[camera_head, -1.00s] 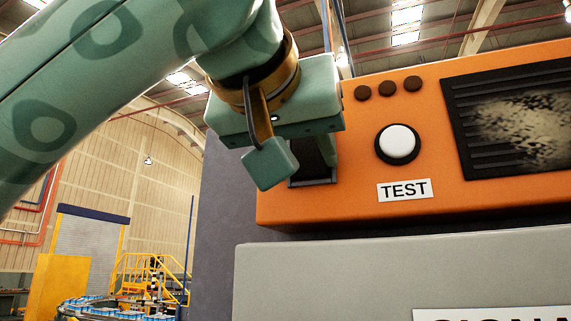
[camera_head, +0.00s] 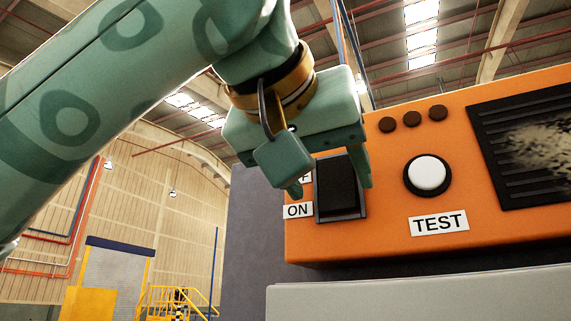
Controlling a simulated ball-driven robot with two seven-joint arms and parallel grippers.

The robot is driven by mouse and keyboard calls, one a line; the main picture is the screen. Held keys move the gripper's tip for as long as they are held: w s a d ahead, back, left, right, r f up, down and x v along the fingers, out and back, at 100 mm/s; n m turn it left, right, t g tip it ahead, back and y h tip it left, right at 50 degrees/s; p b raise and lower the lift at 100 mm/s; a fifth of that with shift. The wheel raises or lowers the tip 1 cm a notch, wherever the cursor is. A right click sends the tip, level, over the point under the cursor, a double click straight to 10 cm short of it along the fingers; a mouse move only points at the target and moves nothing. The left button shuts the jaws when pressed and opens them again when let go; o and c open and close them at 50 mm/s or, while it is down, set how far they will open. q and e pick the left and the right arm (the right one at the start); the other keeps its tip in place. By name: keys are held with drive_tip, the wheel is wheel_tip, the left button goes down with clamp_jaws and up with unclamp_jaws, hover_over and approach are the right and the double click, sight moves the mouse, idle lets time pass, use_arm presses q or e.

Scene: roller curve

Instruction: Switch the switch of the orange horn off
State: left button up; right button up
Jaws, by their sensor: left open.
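The orange horn box (camera_head: 385,230) fills the right half of the head view. Its black rocker switch (camera_head: 337,188) sits in a grey frame at the left of the front face. An ON label (camera_head: 298,211) is beside its lower part, and another label above is mostly hidden by my gripper. My left gripper (camera_head: 330,185) is open in front of the switch, one finger at its left and one at its right. I cannot tell whether the fingers touch it, nor which way the rocker is tipped. My right gripper is not in view.
To the right of the switch are a white round button (camera_head: 428,174), a TEST label (camera_head: 439,222) and a dark slatted grille (camera_head: 530,135). A grey box (camera_head: 420,295) is below the horn. Yellow railings (camera_head: 175,302) stand far behind at the left.

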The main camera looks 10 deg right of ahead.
use_arm(q)
drive_tip(key=b+v, duration=0.4)
drive_tip(key=v, duration=1)
drive_tip(key=shift+s, duration=0.3)
drive_tip(key=shift+w, duration=0.1)
